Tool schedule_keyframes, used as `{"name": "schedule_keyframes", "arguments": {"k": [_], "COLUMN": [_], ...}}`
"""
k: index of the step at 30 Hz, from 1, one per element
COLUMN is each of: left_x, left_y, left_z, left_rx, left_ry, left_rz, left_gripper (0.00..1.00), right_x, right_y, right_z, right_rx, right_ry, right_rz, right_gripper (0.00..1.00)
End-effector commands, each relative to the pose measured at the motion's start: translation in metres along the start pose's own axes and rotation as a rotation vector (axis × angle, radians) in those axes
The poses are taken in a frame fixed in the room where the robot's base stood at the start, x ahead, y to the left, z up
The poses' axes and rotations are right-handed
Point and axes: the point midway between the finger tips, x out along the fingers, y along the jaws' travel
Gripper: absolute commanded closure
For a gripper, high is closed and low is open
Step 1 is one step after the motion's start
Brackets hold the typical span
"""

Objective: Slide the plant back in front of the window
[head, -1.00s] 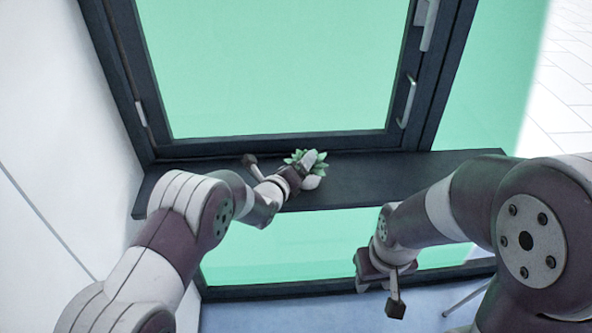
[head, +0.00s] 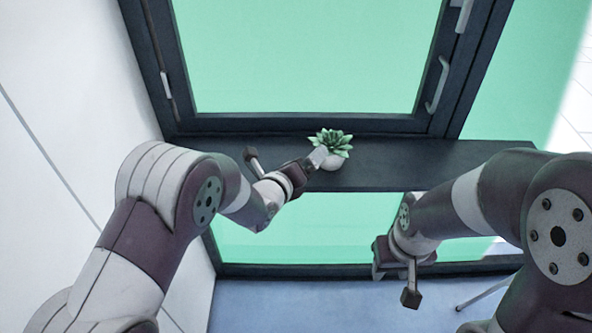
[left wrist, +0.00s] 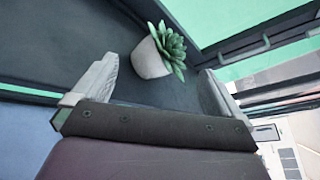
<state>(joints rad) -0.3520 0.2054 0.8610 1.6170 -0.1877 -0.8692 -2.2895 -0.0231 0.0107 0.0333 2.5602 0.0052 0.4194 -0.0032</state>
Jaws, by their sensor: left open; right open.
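The plant is a green succulent in a round white pot (head: 332,160), standing on the dark window sill (head: 420,163). In the left wrist view the plant (left wrist: 152,57) is just beyond and between the two fingers of my left gripper (left wrist: 155,90), nearer the middle than either finger. My left gripper (head: 312,160) is open, at the left side of the pot; whether a finger touches it I cannot tell. My right gripper (head: 400,272) is open and empty, below and in front of the sill. The window (head: 300,60) with its dark frame stands behind the sill.
A white wall (head: 60,110) stands close on the left. The sill is bare to the right of the plant. A window handle (head: 438,85) sits on the right of the frame. Blue floor (head: 290,305) shows below.

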Motion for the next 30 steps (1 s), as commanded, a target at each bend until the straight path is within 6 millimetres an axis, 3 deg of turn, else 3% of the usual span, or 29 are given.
{"name": "schedule_keyframes", "arguments": {"k": [3, 9, 25, 28, 30], "left_x": [-0.021, -0.037, -0.039, -0.039, -0.047], "left_y": [0.001, 0.0, 0.0, 0.007, 0.031], "left_z": [0.0, 0.0, 0.001, -0.006, -0.027], "left_rx": [-0.001, -0.001, -0.015, -0.179, -0.445], "left_ry": [-0.003, -0.002, -0.002, 0.025, 0.082], "left_rz": [0.0, 0.0, -0.001, 0.038, 0.169], "left_gripper": [0.0, 0.0, 0.0, 0.0, 0.0], "right_x": [0.005, 0.007, 0.006, 0.006, 0.006], "right_y": [0.0, 0.0, 0.0, 0.0, 0.0], "right_z": [0.001, 0.001, 0.001, 0.001, 0.001], "right_rx": [0.0, 0.0, 0.0, 0.0, 0.0], "right_ry": [0.0, 0.0, 0.0, 0.0, 0.0], "right_rz": [0.0, 0.0, 0.0, 0.0, 0.0], "right_gripper": [0.57, 0.57, 0.57, 0.57, 0.57]}}
